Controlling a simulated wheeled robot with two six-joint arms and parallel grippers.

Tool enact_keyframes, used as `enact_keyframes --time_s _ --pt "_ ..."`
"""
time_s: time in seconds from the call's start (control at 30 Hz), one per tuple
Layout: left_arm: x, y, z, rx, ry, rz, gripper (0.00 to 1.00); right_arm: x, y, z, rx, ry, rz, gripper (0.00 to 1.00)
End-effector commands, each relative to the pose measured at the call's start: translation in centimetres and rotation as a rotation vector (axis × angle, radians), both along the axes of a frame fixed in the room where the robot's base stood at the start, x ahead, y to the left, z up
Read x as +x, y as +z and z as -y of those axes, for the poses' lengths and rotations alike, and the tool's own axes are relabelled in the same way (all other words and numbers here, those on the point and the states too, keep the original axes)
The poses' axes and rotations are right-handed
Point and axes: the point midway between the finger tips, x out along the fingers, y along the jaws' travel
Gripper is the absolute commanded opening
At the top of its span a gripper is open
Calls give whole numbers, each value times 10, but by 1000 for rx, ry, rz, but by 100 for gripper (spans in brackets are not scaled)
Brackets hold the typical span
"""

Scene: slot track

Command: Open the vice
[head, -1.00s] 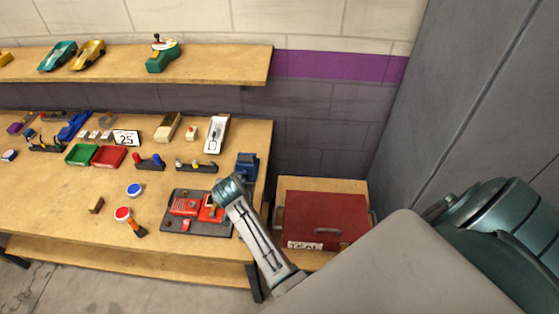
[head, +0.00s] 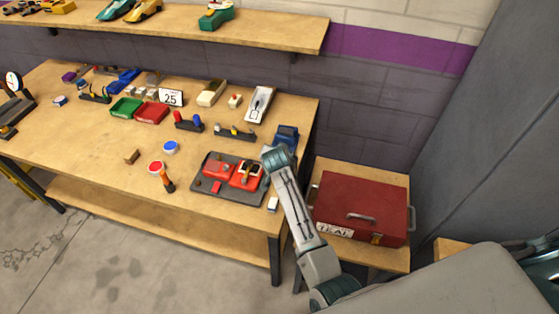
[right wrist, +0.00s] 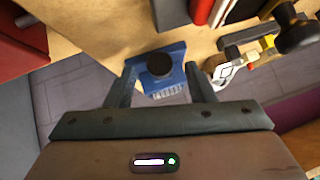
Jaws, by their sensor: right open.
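The blue vice (head: 287,135) stands at the right end of the workbench, near its corner. In the right wrist view the vice (right wrist: 172,86) shows a blue body with a dark round knob (right wrist: 160,65) on it. My right gripper (right wrist: 161,72) is open, with one finger on each side of the vice; whether they touch it I cannot tell. In the head view my right arm reaches up from below to just in front of the vice, and its fingers cannot be made out. My left gripper is not in view.
A dark tray with red parts (head: 207,186) lies left of my right arm. A red toolbox (head: 365,197) sits on a lower stand to the right. The front left of the bench is mostly clear.

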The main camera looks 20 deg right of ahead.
Motion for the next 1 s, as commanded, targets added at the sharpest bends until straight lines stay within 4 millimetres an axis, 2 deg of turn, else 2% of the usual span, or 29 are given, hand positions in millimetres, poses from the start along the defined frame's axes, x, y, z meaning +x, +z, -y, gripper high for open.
enact_keyframes --time_s 0.03,0.2,0.6,0.67,0.83,1.0 --pt "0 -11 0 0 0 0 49 4 -8 2 -1 0 1 49" --pt "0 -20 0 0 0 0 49 12 -15 5 -2 0 0 49" --pt "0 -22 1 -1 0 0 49 15 -15 6 0 -1 -1 49" --pt "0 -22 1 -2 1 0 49 15 -15 6 0 -1 -1 40" --pt "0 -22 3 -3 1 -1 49 15 -15 6 0 -1 -1 6" --pt "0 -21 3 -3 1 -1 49 16 -14 5 -21 0 -14 5"
